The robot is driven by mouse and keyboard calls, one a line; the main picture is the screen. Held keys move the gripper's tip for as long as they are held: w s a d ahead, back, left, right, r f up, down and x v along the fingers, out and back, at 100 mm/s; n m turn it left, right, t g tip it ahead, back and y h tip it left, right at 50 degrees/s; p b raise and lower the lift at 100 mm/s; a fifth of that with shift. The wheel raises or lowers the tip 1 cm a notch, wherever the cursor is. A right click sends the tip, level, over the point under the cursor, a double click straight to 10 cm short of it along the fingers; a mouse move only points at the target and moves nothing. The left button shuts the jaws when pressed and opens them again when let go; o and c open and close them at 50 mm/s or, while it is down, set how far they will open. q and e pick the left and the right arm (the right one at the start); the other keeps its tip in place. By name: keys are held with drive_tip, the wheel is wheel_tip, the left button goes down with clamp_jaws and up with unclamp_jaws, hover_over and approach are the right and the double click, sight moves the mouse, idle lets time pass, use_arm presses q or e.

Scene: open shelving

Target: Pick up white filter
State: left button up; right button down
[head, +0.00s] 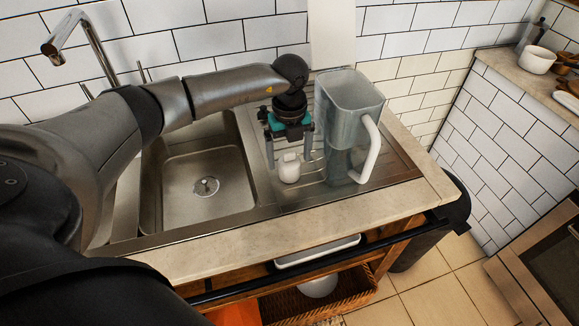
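The white filter (289,168) is a small, rounded white piece standing on the metal drainboard between the sink basin and the pitcher. My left gripper (289,156) points down over it with its two fingers spread. The fingers are on either side of the filter's upper part, with what look like gaps, and I see no clear contact. A clear pitcher (345,95) with a white handle stands just right of the gripper. My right gripper is not in view.
The sink basin (197,185) lies left of the filter, with a chrome faucet (70,35) behind it. The counter's front edge (300,222) is clear. A white bowl (537,59) sits on the far right counter. A wicker basket (345,292) is below.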

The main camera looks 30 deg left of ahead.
use_arm(q)
drive_tip(key=c, duration=1.3)
drive_tip(key=shift+r, duration=0.15)
